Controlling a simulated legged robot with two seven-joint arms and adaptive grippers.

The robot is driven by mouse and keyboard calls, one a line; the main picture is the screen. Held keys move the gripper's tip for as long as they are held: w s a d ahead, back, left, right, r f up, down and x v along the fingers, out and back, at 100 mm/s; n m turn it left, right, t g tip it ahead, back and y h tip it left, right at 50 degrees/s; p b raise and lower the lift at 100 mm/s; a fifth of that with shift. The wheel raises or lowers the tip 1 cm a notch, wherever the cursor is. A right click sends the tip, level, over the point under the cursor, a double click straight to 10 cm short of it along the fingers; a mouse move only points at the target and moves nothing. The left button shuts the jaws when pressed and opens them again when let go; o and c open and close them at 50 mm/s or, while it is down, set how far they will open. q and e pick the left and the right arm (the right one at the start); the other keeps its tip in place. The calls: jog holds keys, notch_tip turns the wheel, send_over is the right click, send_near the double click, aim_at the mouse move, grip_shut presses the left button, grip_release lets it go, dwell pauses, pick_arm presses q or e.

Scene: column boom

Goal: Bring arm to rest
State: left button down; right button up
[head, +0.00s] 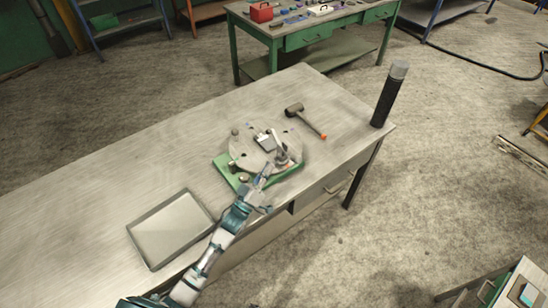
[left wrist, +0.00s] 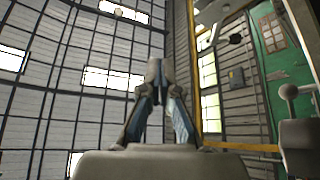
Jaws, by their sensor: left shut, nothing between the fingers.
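My left arm reaches in from the bottom of the head view. My left gripper (head: 266,172) is at the front edge of a round grey plate on a green base (head: 225,172). Whether it touches the plate I cannot tell. In the left wrist view its two fingers (left wrist: 158,70) meet at their tips, with nothing between them, and point up towards the ceiling and windows. My right gripper is not in view.
The fixture stands on a grey workbench (head: 110,165). A mallet (head: 306,118) lies behind it, a black cylinder (head: 387,100) stands at the right corner, and a shallow metal tray (head: 172,228) lies left of my arm. A green table (head: 310,40) stands behind.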

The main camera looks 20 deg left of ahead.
pick_arm(q)
jog(key=s+f+m+g+y, duration=0.2)
jog(key=s+f+g+y, duration=0.4)
jog(key=s+f+g, duration=0.75)
jog(key=s+a+f+m+g+y, duration=0.1)
jog(key=s+f+m+g, duration=0.2)
jog(key=s, duration=0.6)
jog(key=s+a+f+g+y, duration=0.15)
jog(key=s+f, duration=0.35)
jog(key=s, duration=0.5)
notch_tip(320, 180, down, 27)
jog(key=s+g, duration=0.2)
jog(key=s+a+f, duration=0.2)
jog(key=s+f, duration=1.3)
jog(key=s, duration=0.2)
jog(key=shift+s+a+m+g, duration=0.15)
jog(key=shift+a+m+g, duration=0.15)
jog(key=shift+a+g, duration=0.1)
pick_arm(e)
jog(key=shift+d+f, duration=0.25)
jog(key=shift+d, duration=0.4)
